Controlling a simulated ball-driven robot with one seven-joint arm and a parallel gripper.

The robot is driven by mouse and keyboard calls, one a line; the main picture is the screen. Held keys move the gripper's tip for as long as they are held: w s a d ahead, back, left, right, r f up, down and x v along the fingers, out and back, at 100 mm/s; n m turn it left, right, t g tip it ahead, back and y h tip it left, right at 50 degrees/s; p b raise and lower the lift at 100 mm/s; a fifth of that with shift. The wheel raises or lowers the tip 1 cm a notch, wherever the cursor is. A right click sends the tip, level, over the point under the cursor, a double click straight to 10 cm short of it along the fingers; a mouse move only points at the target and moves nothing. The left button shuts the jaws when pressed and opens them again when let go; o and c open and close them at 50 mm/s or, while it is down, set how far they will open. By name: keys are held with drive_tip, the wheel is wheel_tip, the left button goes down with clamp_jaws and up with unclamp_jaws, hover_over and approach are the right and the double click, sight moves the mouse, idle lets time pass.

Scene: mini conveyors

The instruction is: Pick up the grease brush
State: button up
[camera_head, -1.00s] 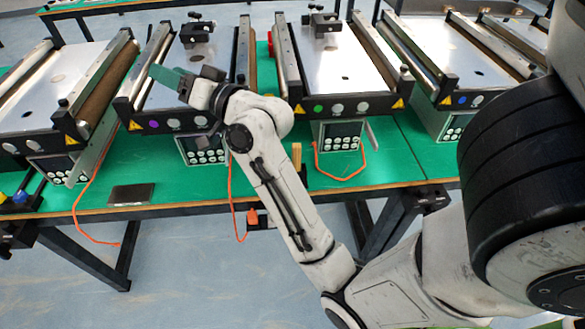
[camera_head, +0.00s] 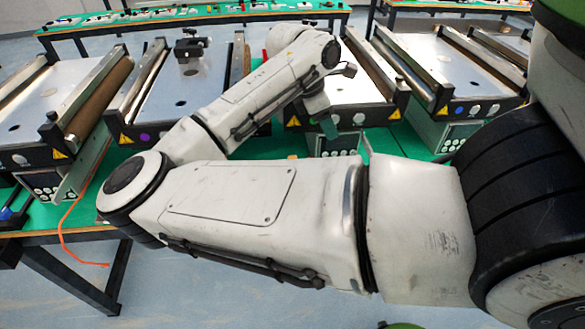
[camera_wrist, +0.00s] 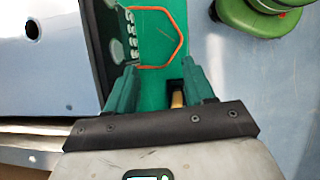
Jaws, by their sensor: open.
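In the wrist view a small piece with a tan, wood-coloured handle (camera_wrist: 178,99) and a dark part shows over the green tabletop; it looks like the grease brush. It appears in the gap between my fingers, nearer the right one, and its lower end is hidden by my gripper's body. I cannot tell its exact distance from the fingers. My gripper (camera_wrist: 160,72) is open, with green fingers spread and nothing held. In the head view my gripper (camera_head: 346,138) hangs in front of the middle-right conveyor, and my arm hides most of the table there.
The green tabletop (camera_wrist: 153,93) shows around the brush. An orange cable (camera_wrist: 181,40) loops just beyond the fingertips, beside a keypad box (camera_wrist: 125,42). A conveyor (camera_wrist: 45,70) stands at the left. More conveyors (camera_head: 465,62) line the table.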

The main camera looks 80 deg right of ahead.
sight(293, 157)
drive_tip(key=w+a+t+y, duration=0.1)
drive_tip(key=w, duration=0.1)
drive_tip(key=w+a+f+t, duration=0.1)
drive_tip(key=w+a, duration=0.1)
drive_tip(key=w+a+f+t+y, duration=0.1)
drive_tip(key=w, duration=0.2)
drive_tip(key=shift+a+f+t+y, duration=0.15)
drive_tip(key=shift+a+t+y, duration=0.15)
drive_tip(key=shift+t, duration=0.1)
wheel_tip(293, 157, down, 4)
drive_tip(key=shift+w+f, duration=0.1)
drive_tip(key=shift+f, duration=0.1)
drive_tip(key=shift+d+f+p, duration=0.2)
drive_tip(key=shift+f+p, duration=0.35)
drive_tip(key=shift+f, duration=1.05)
drive_tip(key=shift+d+f+p, duration=0.15)
drive_tip(key=shift+f+p, duration=0.35)
drive_tip(key=shift+f, duration=1.05)
drive_tip(key=shift+c, duration=0.3)
clamp_jaws()
wheel_tip(293, 157, up, 10)
drive_tip(key=shift+r+b, duration=0.1)
drive_tip(key=shift+b, duration=0.75)
